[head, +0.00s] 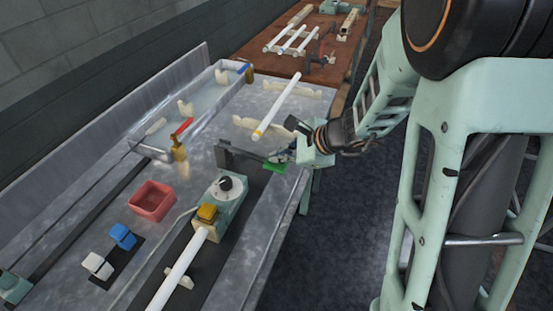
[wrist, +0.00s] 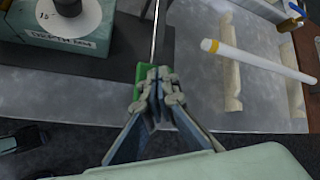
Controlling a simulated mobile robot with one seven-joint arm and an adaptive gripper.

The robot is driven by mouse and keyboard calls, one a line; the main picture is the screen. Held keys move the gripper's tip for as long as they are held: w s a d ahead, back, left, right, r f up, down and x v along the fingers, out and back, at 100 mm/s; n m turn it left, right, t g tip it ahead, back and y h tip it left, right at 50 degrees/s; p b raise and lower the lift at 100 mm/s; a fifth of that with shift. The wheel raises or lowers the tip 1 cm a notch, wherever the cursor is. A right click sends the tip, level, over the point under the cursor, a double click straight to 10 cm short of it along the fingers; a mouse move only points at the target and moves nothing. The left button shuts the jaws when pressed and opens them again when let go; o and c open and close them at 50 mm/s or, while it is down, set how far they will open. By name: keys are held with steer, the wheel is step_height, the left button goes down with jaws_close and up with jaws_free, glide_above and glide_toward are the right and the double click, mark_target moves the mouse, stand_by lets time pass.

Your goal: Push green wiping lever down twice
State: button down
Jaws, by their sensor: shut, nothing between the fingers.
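The green wiping lever (head: 275,167) sticks out at the right edge of the metal bench, at the end of a dark bracket (head: 238,153). My gripper (head: 283,157) is at the lever, with its fingers shut and nothing between them. In the wrist view the shut fingertips (wrist: 156,80) overlap the green lever (wrist: 143,75), which shows just left of and behind them. I cannot tell whether they touch it. Part of the lever is hidden by the fingers.
A teal device with a dial (head: 228,189) and a white glass tube (head: 178,268) lie left of the lever. Another tube with a yellow band (head: 277,105) rests on cream supports behind. A trough (head: 190,105), a red bin (head: 152,200) and blue and white buttons stand further left.

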steer(key=shift+f+b, duration=1.35)
steer(key=shift+b, duration=0.1)
stand_by(1.0)
steer(key=shift+r, duration=0.1)
stand_by(0.5)
steer(key=shift+r+p, duration=2.1)
steer(key=shift+r, duration=0.5)
steer(key=shift+r, duration=0.15)
step_height(320, 180, up, 5)
steer(key=p, duration=0.3)
steer(key=shift+p, duration=0.4)
steer(key=shift+a, duration=0.15)
